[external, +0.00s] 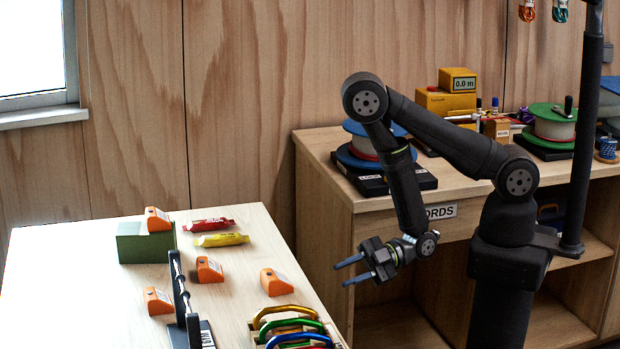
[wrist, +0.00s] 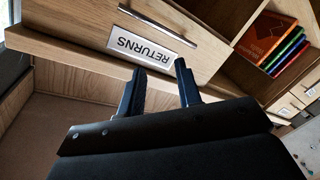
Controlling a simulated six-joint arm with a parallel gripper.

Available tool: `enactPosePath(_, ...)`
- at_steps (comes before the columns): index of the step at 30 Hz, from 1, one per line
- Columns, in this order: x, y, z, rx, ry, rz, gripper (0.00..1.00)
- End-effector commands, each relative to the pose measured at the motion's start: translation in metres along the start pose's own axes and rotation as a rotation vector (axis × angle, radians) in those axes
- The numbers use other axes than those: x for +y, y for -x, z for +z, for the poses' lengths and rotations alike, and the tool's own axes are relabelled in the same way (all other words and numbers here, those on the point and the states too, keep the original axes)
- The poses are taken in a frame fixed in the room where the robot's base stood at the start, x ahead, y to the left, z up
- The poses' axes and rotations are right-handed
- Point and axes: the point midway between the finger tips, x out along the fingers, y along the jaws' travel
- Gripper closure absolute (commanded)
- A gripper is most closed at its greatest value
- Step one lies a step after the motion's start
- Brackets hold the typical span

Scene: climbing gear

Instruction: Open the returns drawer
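The returns drawer (wrist: 200,65) shows in the wrist view as a pale wooden front with a white RETURNS label (wrist: 150,45), upside down in the picture. Its metal bar handle (wrist: 158,20) runs above the label and looks free of anything. The front appears shut. I cannot make out this drawer in the external view. My gripper (wrist: 158,70) is open and empty, its dark fingers apart and overlapping the label's lower edge in the picture, short of the handle. In the external view my gripper (external: 338,274) hangs in the air between the table and the cabinet, pointing left.
A wooden cabinet (external: 480,192) with a CORDS drawer label (external: 441,212) and spools on top stands behind my arm. A table (external: 235,285) with orange blocks, tubes and carabiners is at left. Books (wrist: 270,42) sit in a shelf beside the drawer.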

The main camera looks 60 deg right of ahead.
Motion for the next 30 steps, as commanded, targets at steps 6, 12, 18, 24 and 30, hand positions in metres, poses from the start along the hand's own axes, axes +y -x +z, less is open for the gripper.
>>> enactPosePath(6,0.017,0.009,0.015,0.066,0.417,-0.083,0.68)
enactPosePath(12,0.024,0.020,0.023,0.128,0.684,-0.129,0.68)
enactPosePath(18,0.023,0.020,0.024,0.151,0.765,-0.143,0.68)
enactPosePath(24,0.019,0.001,0.022,0.153,0.765,-0.143,0.68)
enactPosePath(30,0.013,-0.031,0.018,0.155,0.765,-0.144,0.68)
